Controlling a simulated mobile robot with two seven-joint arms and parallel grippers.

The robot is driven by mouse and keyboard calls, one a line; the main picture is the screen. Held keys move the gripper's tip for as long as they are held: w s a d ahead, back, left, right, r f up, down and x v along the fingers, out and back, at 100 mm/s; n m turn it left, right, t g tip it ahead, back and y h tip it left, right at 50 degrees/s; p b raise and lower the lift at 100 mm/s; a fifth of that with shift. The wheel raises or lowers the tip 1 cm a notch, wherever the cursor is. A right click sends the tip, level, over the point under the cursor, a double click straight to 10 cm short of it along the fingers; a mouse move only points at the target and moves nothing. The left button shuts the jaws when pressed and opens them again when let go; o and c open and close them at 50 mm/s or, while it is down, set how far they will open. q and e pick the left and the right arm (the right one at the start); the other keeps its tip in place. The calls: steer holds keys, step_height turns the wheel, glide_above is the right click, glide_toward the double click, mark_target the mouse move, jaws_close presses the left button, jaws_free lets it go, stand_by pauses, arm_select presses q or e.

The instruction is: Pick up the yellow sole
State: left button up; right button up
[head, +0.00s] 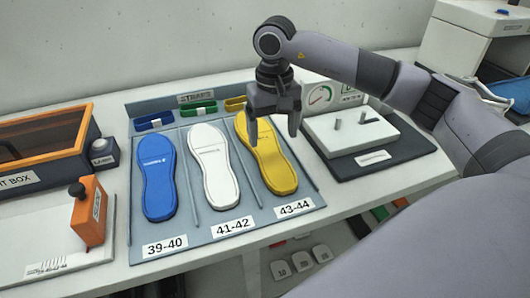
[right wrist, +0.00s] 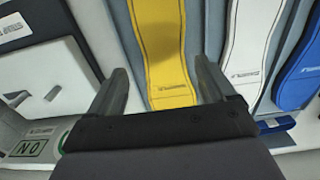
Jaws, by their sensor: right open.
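The yellow sole (head: 272,166) lies flat in the right-hand slot of the grey tray (head: 221,244), behind the 43-44 label. My right gripper (head: 278,125) is open and points down over the sole's far end, hiding part of it. In the right wrist view my two fingers (right wrist: 160,85) stand on either side of the yellow sole (right wrist: 166,45), with nothing held between them. I cannot tell the exact height of the fingertips above it. My left gripper is not in view.
A white sole (head: 214,165) and a blue sole (head: 157,177) lie in the slots to the left. Straps sit along the tray's back. A white plate on a dark base (head: 375,168) stands close on the right. An orange block (head: 88,211) stands at the left.

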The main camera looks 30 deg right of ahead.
mark_target(271, 156)
steer(key=f+p, duration=0.1)
steer(key=f, duration=0.5)
steer(key=shift+a, duration=0.2)
steer(key=c, duration=1)
steer(key=shift+w+r, duration=0.1)
step_height(271, 156, up, 20)
steer(key=shift+f, duration=0.1)
